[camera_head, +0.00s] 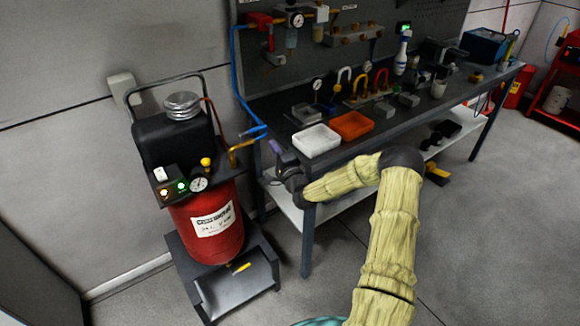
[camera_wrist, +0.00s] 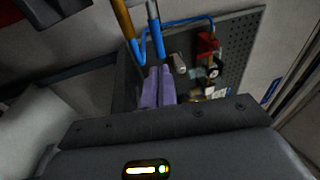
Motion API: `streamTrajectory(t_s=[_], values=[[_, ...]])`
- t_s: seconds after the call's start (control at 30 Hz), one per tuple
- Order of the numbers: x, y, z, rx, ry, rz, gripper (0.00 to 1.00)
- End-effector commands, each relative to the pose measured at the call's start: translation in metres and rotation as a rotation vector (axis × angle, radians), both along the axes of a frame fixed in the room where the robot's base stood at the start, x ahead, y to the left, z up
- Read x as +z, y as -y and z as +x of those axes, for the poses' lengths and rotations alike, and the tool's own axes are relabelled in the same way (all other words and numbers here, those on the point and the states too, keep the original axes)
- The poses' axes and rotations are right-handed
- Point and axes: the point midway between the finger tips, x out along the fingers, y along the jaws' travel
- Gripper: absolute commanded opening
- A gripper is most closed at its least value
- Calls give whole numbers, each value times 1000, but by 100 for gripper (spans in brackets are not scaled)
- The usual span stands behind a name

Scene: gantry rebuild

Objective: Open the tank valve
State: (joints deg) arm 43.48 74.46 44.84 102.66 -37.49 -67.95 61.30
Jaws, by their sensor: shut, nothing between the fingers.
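The red air tank (camera_head: 212,232) stands on a dark low stand at the left. A yellow-orange pipe or lever (camera_head: 242,148) reaches out from its upper right side, beside a blue hose fitting (camera_head: 256,131). A small yellow lever (camera_head: 241,268) shows at the tank's lower front. I cannot tell for sure which is the tank valve. My gripper (camera_head: 275,148) is to the right of the orange part, by the bench's front left corner. Its purple fingers (camera_wrist: 158,88) are shut and empty. In the wrist view, the orange part (camera_wrist: 122,18) and blue hose (camera_wrist: 154,30) lie beyond the fingertips.
A gauge (camera_head: 199,184), a green-lit button and a yellow knob (camera_head: 206,162) sit on the tank's top panel. The workbench (camera_head: 272,116) carries a white tray (camera_head: 316,140) and an orange tray (camera_head: 351,125) near my forearm. Open floor lies right of the bench legs.

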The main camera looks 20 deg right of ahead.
Motion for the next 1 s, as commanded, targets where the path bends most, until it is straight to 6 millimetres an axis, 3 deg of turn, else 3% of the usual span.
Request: streamTrajectory(t_s=[0.4,1.0], values=[[-15,29,-67,-18,-1,0,0],[-15,20,-73,-1,-3,-4,0]])
